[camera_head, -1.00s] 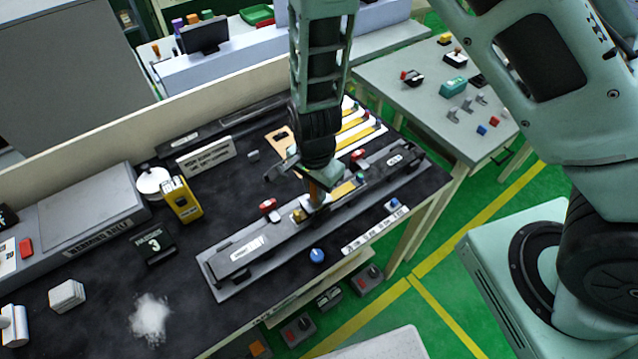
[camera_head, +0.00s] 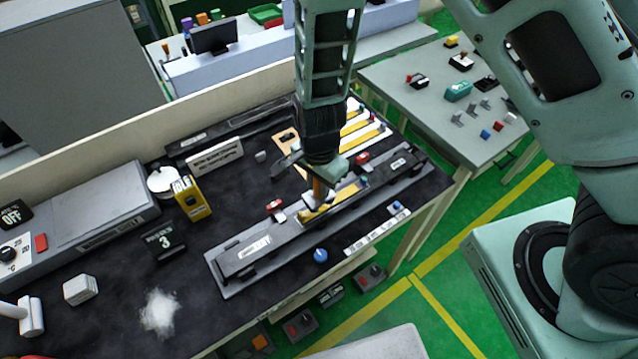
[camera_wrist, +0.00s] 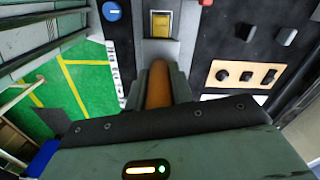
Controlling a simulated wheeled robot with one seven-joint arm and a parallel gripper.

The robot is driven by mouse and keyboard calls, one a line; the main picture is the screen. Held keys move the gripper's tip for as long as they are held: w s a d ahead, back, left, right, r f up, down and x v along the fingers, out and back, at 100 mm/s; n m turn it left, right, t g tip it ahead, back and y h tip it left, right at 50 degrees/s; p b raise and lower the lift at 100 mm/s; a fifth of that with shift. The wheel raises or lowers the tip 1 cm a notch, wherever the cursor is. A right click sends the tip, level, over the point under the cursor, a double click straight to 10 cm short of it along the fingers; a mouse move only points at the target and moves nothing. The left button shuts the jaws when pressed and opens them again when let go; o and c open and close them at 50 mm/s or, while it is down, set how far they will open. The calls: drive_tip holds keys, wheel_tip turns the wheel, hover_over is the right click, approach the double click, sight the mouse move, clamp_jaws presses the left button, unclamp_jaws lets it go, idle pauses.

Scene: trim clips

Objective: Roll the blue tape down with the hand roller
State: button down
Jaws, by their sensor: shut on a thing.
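My gripper (camera_head: 318,190) is shut on the orange-brown handle (camera_wrist: 158,85) of what looks like the hand roller. It is over the long grey trim piece (camera_head: 272,243) on the bench. A yellow strip (camera_head: 344,194) lies along the middle of that piece, with a small blue spot (camera_head: 365,181) at its right end. The roller's lower end is close above or on the strip; contact cannot be told. In the wrist view a yellow patch (camera_wrist: 161,24) shows in a grey frame just beyond the handle. I cannot make out a clear blue tape.
A blue knob (camera_head: 320,255) is on the bench in front of the trim. A red clip (camera_head: 274,205) and another red one (camera_head: 362,158) stand behind it. Open dark bench lies between.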

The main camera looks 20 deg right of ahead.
drive_tip(key=shift+r+p, duration=2.05)
drive_tip(key=shift+r, duration=0.55)
drive_tip(key=shift+f, duration=0.1)
